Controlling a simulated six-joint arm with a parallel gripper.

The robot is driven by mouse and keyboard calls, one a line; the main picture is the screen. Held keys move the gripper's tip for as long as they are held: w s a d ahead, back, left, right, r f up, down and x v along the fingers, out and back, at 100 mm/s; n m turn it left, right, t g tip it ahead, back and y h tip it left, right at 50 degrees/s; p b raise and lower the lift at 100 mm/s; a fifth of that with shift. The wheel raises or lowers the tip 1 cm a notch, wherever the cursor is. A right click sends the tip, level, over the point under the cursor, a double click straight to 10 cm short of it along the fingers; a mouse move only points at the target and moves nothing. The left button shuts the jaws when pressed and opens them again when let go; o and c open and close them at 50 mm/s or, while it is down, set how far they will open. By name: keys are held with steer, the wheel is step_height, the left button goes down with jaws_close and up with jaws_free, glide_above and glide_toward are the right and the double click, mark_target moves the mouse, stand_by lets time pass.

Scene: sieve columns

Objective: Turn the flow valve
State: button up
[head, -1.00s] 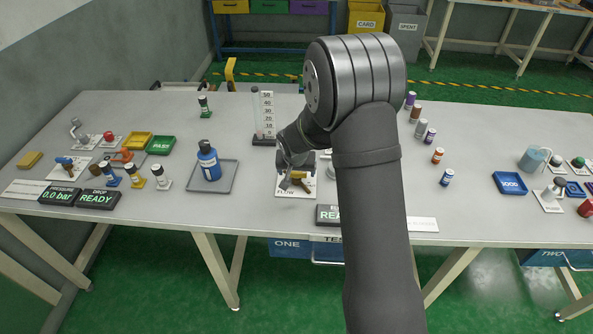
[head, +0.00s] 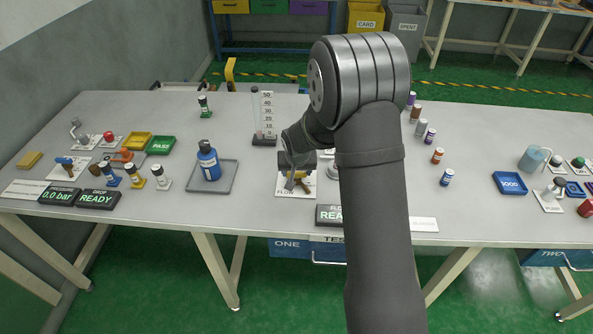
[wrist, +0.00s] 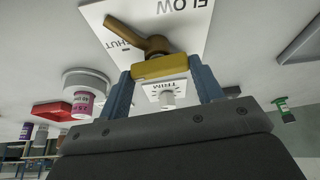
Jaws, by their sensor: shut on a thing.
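The flow valve stands on a white plate (head: 283,193) lettered FLOW, near the front of the bench. In the wrist view the plate (wrist: 185,22) also reads SHUT, partly covered by the valve's brown lever (wrist: 143,40). My gripper (wrist: 165,80), with blue fingers, is shut on this grip, one finger at each side. In the head view my gripper (head: 298,181) hangs low over the plate, and my arm and wrist hide part of the valve.
A blue bottle (head: 208,162) stands on a grey tray (head: 225,187) to the left. A graduated column stand (head: 265,140) is behind the valve. A READY display (head: 328,215) sits in front, partly behind my arm. A small TRIM knob (wrist: 167,97) shows close to my fingers.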

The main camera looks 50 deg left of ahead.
steer(key=n, duration=0.2)
steer(key=n+g, duration=0.1)
steer(key=n, duration=0.1)
steer(key=shift+w+g+y, duration=0.1)
steer(key=shift+g+y, duration=0.2)
steer(key=n+g, duration=0.1)
steer(key=n, duration=0.3)
steer(key=shift+w, duration=0.15)
steer(key=n+g, duration=0.2)
steer(key=n, duration=0.2)
steer(key=shift+w+n, duration=0.1)
steer(key=shift+n, duration=0.3)
steer(key=shift+n+g+h, duration=0.5)
steer(key=shift+n+g, duration=0.1)
steer(key=shift+n, duration=1.3)
steer(key=shift+w, duration=0.1)
steer(key=o, duration=1)
